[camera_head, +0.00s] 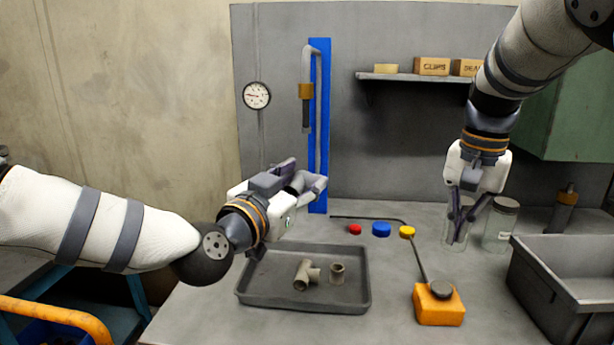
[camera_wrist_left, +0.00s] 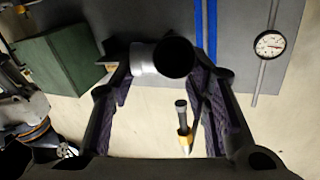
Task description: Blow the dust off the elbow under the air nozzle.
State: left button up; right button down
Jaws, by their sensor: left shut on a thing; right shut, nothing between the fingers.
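My left gripper (camera_head: 308,186) is shut on the grey elbow (camera_wrist_left: 148,58). In the left wrist view the elbow sits between the fingertips with a dark round opening showing. The air nozzle (camera_head: 306,115) hangs down from a bent pipe with a brass fitting on a blue strip. In the head view the gripper and elbow are below the nozzle, apart from it. The nozzle also shows in the left wrist view (camera_wrist_left: 182,115), apart from the elbow. Dust on the elbow cannot be made out. My right gripper (camera_head: 469,215) is shut and empty, in front of a glass jar.
A grey tray (camera_head: 257,297) holds a tee and a short coupling. An orange box with a black button (camera_head: 439,305) stands at front right, joined to a thin pipe. Red, blue and yellow caps lie behind. Glass jars (camera_head: 499,225) and a grey bin (camera_head: 570,250) are at right.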

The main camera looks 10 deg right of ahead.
pick_arm(q)
jog(key=s+a, duration=0.2)
jog(key=s, duration=0.4)
jog(key=shift+a+f, duration=0.15)
jog(key=shift+f, duration=0.15)
